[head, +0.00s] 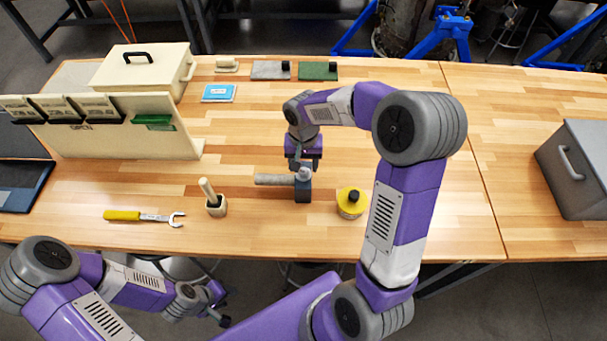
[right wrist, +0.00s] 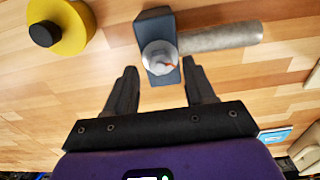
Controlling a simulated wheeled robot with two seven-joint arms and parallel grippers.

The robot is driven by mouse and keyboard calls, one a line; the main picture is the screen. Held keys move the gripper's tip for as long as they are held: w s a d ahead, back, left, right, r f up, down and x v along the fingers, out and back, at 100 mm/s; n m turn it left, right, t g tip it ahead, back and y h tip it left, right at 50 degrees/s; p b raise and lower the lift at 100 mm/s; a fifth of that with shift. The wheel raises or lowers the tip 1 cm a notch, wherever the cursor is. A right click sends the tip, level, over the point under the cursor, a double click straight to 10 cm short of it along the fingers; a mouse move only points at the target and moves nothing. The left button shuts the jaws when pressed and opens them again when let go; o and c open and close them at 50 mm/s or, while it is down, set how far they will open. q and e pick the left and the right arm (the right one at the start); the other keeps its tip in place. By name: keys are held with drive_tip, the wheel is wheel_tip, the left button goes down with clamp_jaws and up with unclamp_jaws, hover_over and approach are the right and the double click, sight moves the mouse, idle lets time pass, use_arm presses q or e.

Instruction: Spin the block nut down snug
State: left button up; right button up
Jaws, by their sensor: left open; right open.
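A dark blue-grey block (head: 303,190) stands on the wooden table, with a grey cylinder (head: 270,179) reaching out to its left. The right wrist view shows the block (right wrist: 157,22) from above, with a round silver nut (right wrist: 159,57) on top and the cylinder (right wrist: 222,37) to the right. My right gripper (right wrist: 158,72) is open, its fingers apart on either side of the block's near end. No contact can be made out. In the head view my right gripper (head: 303,166) is just behind the block. My left gripper (head: 222,307) is open and empty off the table's front edge.
A yellow round container (head: 351,203) stands close right of the block. A cream rack (head: 110,140) fills the left back.

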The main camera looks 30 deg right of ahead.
sight(303, 172)
wheel_tip(303, 172, down, 2)
drive_tip(key=shift+f+b, duration=0.1)
drive_tip(key=shift+b, duration=0.5)
clamp_jaws()
drive_tip(key=shift+o, duration=0.7)
unclamp_jaws()
drive_tip(key=shift+o, duration=0.4)
